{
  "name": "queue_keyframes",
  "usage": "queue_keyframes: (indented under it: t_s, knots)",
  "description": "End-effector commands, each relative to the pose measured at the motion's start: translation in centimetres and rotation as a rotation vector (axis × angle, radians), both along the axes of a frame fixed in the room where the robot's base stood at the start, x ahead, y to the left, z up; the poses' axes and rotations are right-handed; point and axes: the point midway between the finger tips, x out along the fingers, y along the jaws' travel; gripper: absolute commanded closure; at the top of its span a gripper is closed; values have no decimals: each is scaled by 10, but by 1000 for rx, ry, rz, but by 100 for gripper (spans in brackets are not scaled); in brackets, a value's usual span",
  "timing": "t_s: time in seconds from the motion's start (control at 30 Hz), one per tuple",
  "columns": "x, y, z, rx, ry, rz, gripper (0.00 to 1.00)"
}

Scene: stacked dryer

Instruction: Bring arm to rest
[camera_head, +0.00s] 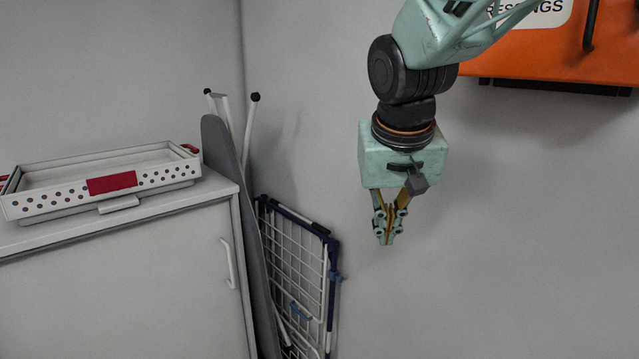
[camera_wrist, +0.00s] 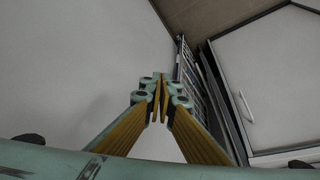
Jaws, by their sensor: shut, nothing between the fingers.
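My gripper (camera_head: 384,239) hangs pointing down in front of the bare grey wall in the head view. It is shut and empty, its fingertips together. In the wrist view the closed fingertips (camera_wrist: 160,88) are in the middle, with nothing between them. My arm comes down from the top of the head view, and its upper part is cut off by the frame edge.
A white cabinet (camera_head: 120,285) at the left bears a white perforated tray (camera_head: 60,203). A folded ironing board (camera_head: 225,165) and a drying rack (camera_head: 300,260) lean beside it. An orange box (camera_head: 560,58) is on the wall at upper right. The space below my gripper looks clear.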

Motion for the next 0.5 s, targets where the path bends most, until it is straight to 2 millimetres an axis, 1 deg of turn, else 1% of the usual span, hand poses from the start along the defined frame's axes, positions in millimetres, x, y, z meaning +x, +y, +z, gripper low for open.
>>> queue_keyframes:
  t_s: [0.03, 0.2, 0.5]
  knots:
    - [-10, -6, 3, 6, 0, -8, 100]
    - [-42, -22, 11, 18, 7, -22, 100]
    - [-101, -44, 19, 27, 18, -28, 100]
